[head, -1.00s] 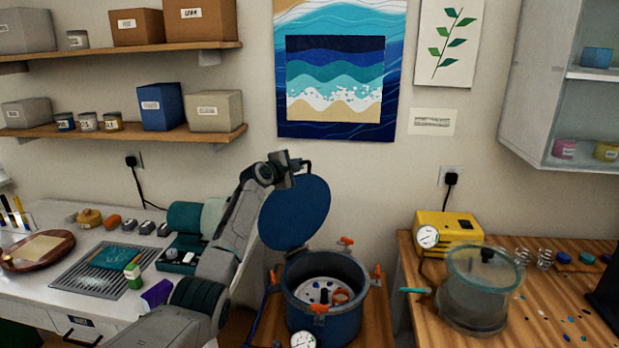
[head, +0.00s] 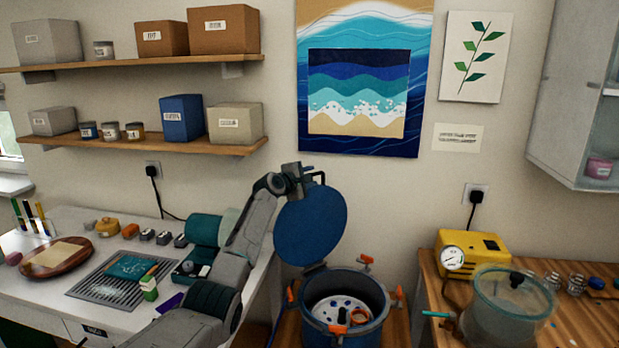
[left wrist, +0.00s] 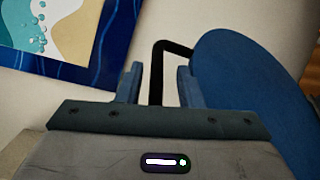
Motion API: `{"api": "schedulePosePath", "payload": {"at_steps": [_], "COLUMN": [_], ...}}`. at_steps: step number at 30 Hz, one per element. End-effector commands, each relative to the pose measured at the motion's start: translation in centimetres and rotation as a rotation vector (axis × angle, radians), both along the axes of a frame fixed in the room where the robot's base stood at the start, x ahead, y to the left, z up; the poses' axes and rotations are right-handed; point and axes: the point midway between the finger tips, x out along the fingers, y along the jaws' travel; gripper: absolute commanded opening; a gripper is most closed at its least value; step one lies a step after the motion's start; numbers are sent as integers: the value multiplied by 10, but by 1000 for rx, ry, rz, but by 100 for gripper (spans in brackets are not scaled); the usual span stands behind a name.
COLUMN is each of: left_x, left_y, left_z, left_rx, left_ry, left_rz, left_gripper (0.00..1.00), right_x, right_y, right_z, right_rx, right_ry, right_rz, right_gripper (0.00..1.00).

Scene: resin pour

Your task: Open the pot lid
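The blue pot (head: 345,325) stands on a wooden surface at the lower middle of the head view. Its round blue lid (head: 310,226) is raised, tilted up at the pot's back left, leaving the pot open. Inside are a perforated white plate and an orange ring. My left gripper (head: 308,178) is at the lid's upper edge, by its black handle. In the left wrist view, the gripper (left wrist: 158,85) is open. The black handle (left wrist: 157,65) shows between the fingers with a gap on each side, and the lid (left wrist: 245,85) is to the right. My right gripper is not in view.
Orange clamps (head: 366,260) stick out around the pot's rim. A yellow pump (head: 470,250) with a gauge and a clear chamber (head: 510,300) stand on the right table. A white bench with a tray and small items is at left. Shelves hang above it.

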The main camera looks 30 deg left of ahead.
Motion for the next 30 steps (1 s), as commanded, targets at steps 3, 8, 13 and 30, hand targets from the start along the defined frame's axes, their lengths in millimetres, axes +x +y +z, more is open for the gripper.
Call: {"api": "schedulePosePath", "payload": {"at_steps": [3, 8, 13, 30], "left_x": [0, -1, -11, -90], "left_y": [0, 0, 2, 13], "left_z": [1, 1, 2, 11], "left_rx": [0, 1, 3, 2], "left_ry": [-1, -1, -3, -2], "left_rz": [-1, -1, -1, 0], "left_gripper": [33, 33, 33, 33], "right_x": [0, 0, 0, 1], "right_y": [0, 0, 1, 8], "right_z": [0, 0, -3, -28], "right_rx": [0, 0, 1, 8], "right_ry": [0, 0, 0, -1], "right_rz": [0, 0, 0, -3], "right_gripper": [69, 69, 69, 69]}}
